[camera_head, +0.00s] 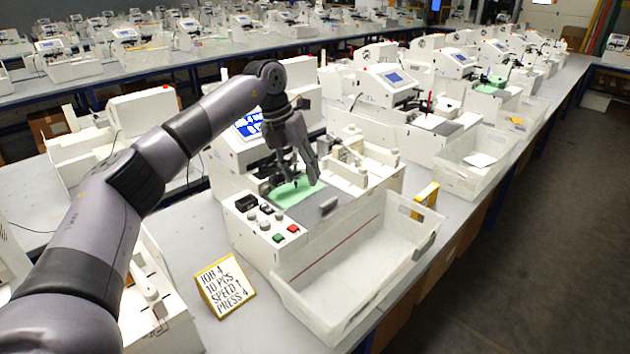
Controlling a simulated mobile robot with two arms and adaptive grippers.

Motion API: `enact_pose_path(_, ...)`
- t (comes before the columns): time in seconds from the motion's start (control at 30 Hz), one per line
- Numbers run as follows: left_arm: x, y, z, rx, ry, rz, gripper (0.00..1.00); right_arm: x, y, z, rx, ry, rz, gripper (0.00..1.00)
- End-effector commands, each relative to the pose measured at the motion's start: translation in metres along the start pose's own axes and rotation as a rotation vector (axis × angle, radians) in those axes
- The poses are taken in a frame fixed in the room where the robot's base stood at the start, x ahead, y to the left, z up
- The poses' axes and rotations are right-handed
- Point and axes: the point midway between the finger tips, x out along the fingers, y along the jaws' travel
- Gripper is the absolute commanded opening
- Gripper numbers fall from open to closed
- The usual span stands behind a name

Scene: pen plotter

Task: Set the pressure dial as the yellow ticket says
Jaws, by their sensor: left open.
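The yellow ticket (225,286) stands on the table left of the tray and reads "JOB 4, 10 PCS, SPEED 1, PRESS 4". The pen plotter (250,245) has a control panel at its front left corner, with small knobs (266,225), a green button (279,238) and a red button (293,229). I cannot tell which knob is the pressure dial, nor read its setting. My left gripper (305,178) is open and points down over the green sheet (290,196), behind and right of the panel. My right gripper is out of view.
A white tray (345,318) stands along the plotter's front. A raised screen (247,127) is behind the panel, partly hidden by my arm. A yellow block (427,192) stands right of the plotter. More plotters line the tables behind.

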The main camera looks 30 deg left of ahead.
Motion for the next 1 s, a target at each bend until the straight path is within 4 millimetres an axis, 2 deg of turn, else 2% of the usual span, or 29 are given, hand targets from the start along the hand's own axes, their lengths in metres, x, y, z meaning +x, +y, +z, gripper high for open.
enact_pose_path(0.1,0.009,-0.013,0.001,0.022,-0.009,-0.034,0.45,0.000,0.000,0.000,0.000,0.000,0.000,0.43)
enact_pose_path(0.3,0.017,-0.025,0.002,0.041,-0.019,-0.066,0.45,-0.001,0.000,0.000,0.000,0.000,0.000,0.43)
enact_pose_path(1.0,0.018,-0.027,0.002,0.043,-0.021,-0.071,0.45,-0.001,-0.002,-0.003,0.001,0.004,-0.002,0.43)
